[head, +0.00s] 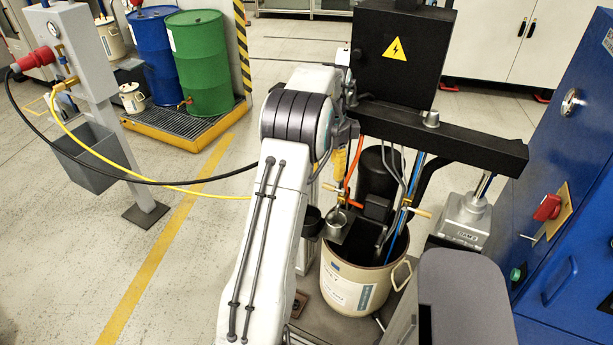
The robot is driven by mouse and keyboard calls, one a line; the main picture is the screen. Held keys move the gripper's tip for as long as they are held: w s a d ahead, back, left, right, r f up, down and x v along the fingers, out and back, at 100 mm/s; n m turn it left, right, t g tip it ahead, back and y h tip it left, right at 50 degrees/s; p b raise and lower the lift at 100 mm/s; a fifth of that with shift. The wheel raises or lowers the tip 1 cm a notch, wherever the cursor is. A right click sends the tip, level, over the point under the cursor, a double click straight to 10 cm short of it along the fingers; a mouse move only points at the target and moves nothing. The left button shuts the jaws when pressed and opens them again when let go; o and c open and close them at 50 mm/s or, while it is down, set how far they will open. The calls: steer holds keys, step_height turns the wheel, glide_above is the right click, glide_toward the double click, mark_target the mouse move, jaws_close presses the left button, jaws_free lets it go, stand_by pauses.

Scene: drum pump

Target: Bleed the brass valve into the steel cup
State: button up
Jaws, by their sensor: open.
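A small brass valve (347,198) sits at the lower end of an orange hose, on the left side of the pump above the drum. A small steel cup (337,221) stands just below and left of it, near the drum's rim. Whether it is directly under the valve's outlet is hard to tell. My arm reaches up from the bottom centre and bends near the pump. My gripper (346,130) is partly hidden behind the arm's dark joint. It is open, above the valve and cup and apart from both. Its fingertips are hard to make out.
A beige drum (352,285) stands under the pump and its dark crossbeam (450,135). A dark round holder (312,222) is beside the cup. A second brass fitting (417,210) is on the right. A blue cabinet (570,170) closes the right side; open floor lies left, crossed by hoses.

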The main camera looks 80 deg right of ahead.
mark_target(328, 187)
steer(key=shift+f+p, duration=0.35)
steer(key=shift+f, duration=3)
steer(key=shift+o, duration=0.2)
steer(key=shift+a, duration=0.1)
jaws_close()
